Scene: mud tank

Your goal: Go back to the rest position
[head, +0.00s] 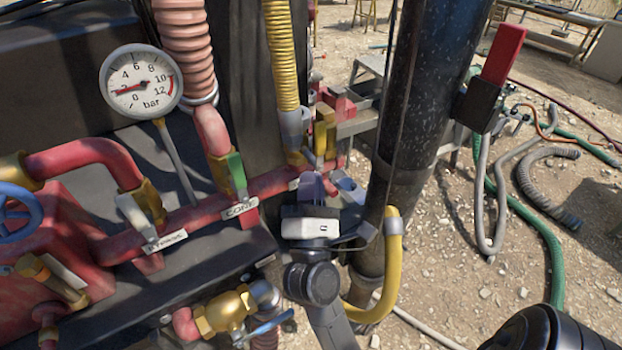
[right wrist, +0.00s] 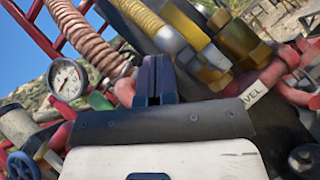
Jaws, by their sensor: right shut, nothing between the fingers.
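My right gripper (head: 313,187) is in the middle of the head view, at the end of its grey and white wrist, in front of the red pipework. Its dark blue fingers are shut together with nothing between them; they also show in the right wrist view (right wrist: 155,75). It is close to the yellow valve fittings and the black post, but I cannot tell whether it touches anything. My left gripper is not in view.
A pressure gauge (head: 141,81), red pipes (head: 187,220) and a green valve handle (head: 236,174) stand left of the gripper. A thick black post (head: 425,90) and a yellow hose (head: 382,290) are close on its right. Open gravel with hoses lies farther right.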

